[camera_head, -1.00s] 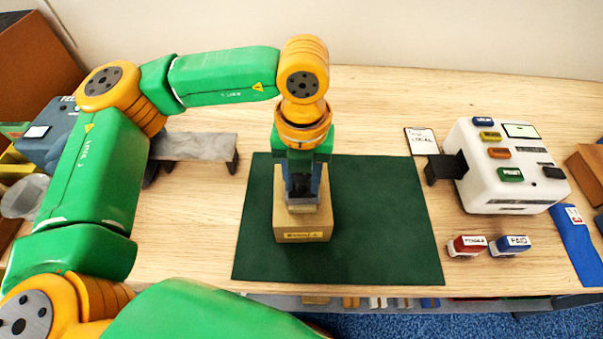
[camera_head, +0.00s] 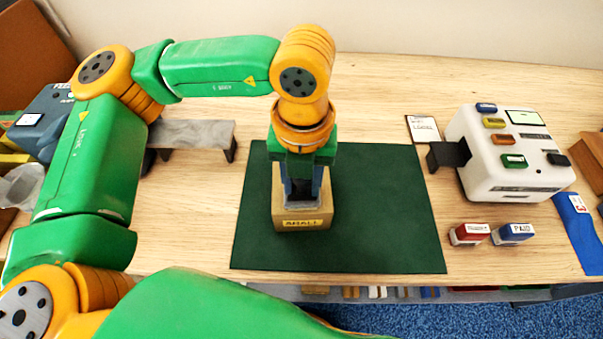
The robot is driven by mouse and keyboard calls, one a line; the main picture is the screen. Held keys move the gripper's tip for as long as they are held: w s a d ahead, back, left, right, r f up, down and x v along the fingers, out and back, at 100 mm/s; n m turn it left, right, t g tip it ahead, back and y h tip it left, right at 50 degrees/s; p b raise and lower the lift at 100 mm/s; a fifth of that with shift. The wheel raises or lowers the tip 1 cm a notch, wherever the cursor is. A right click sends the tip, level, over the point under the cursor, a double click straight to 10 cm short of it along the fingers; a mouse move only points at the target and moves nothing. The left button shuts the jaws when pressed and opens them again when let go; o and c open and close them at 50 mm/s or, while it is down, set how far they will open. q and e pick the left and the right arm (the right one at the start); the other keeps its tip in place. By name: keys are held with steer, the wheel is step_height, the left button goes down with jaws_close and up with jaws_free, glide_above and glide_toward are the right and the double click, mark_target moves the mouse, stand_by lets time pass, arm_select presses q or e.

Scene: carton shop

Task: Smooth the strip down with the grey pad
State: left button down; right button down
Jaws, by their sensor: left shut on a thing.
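A small tan carton (camera_head: 303,222) with a yellow label on its front stands on the dark green mat (camera_head: 390,215). My left gripper (camera_head: 303,199) points straight down over the carton's top. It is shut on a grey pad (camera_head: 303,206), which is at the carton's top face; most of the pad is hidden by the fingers. The strip on the carton top is hidden beneath the gripper and pad, so I cannot tell how it lies. My right gripper does not show.
A white machine (camera_head: 510,150) with coloured buttons stands at the right. A red stamp (camera_head: 470,234) and a blue stamp (camera_head: 513,233) lie in front of it. A grey platform (camera_head: 190,134) is left of the mat. The mat's right half is clear.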

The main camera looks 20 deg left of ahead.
arm_select(q)
steer(key=shift+s, duration=0.1)
stand_by(0.3)
step_height(320, 180, up, 7)
steer(key=p, duration=0.4)
stand_by(0.5)
